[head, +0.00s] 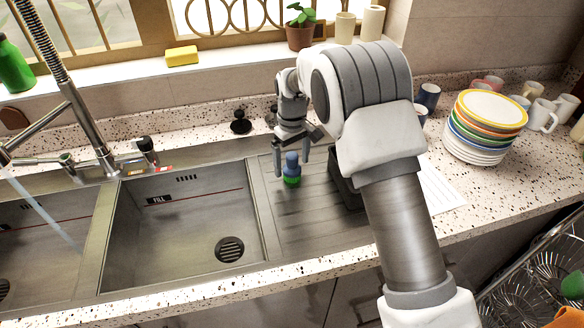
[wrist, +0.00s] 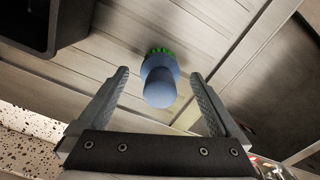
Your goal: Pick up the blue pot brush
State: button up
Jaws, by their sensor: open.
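The blue pot brush (head: 292,164) stands upright on the ribbed steel drainboard (head: 290,222), to the right of the sink basin. It has a blue knob handle and green bristles at its base. In the wrist view the brush (wrist: 160,85) is seen from above, just beyond and between the fingertips. My gripper (head: 292,172) is open, with one finger on each side of the brush in the head view. In the wrist view my gripper (wrist: 158,85) holds nothing. I cannot tell whether a finger touches the brush.
A dark tray (head: 345,186) stands right of the brush, partly behind my arm; a dark bin corner (wrist: 40,25) shows in the wrist view. The sink basin (head: 185,220) lies left. A plate stack (head: 478,150) and several mugs stand at the right. Black stoppers (head: 241,124) sit behind.

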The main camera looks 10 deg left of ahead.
jog(key=shift+f, duration=0.6)
jog(key=c, duration=1.4)
jog(key=shift+c, duration=0.3)
jog(key=shift+r, duration=0.2)
